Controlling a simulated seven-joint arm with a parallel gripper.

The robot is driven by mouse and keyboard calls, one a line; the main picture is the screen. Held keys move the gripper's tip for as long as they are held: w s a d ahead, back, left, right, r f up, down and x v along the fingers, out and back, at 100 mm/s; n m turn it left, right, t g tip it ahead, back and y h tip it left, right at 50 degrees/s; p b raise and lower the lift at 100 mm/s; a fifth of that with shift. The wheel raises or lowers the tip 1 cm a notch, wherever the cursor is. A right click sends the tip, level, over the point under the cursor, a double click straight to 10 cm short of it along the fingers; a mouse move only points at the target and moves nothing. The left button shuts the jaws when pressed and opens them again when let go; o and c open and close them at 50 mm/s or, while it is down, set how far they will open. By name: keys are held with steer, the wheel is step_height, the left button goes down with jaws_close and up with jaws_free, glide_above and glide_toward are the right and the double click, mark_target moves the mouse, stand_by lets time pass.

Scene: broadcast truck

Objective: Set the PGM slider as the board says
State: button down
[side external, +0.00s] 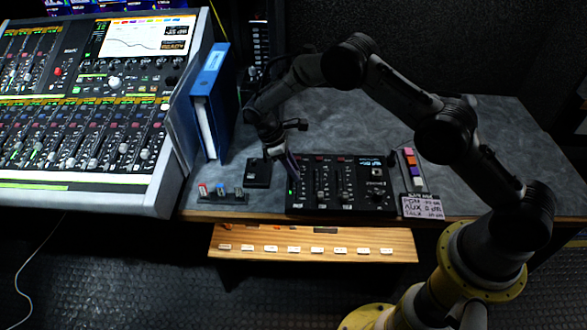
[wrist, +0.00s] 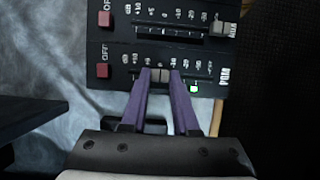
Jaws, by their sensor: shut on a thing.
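The black fader panel (side external: 340,198) lies near the desk's front edge. In the wrist view, the PGM slider's grey cap (wrist: 159,75) sits in the lower track, beside a printed scale and a PGM label (wrist: 224,76). My gripper (wrist: 160,77) has its purple fingers shut on that cap, one on each side. In the side view my gripper (side external: 293,176) reaches down to the panel's left end and hides the slider there. The pinkish board (side external: 422,208) stands right of the panel with handwritten lines for PGM, AUX and TALK; its PGM value is too small to read surely.
A second slider (wrist: 217,27) lies above in the wrist view, with red buttons (wrist: 103,70) at the left. A green light (wrist: 193,88) glows near the PGM track. A small switch box (side external: 222,196), blue binder (side external: 210,105) and large mixing console (side external: 85,120) stand left.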

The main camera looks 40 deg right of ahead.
mark_target(299, 188)
steer(key=s+a, duration=0.2)
steer(key=shift+s+a, duration=0.25)
steer(key=shift+a, duration=0.05)
steer(key=c, duration=0.6)
jaws_free()
steer(key=shift+c, duration=0.2)
steer(key=v, duration=1.4)
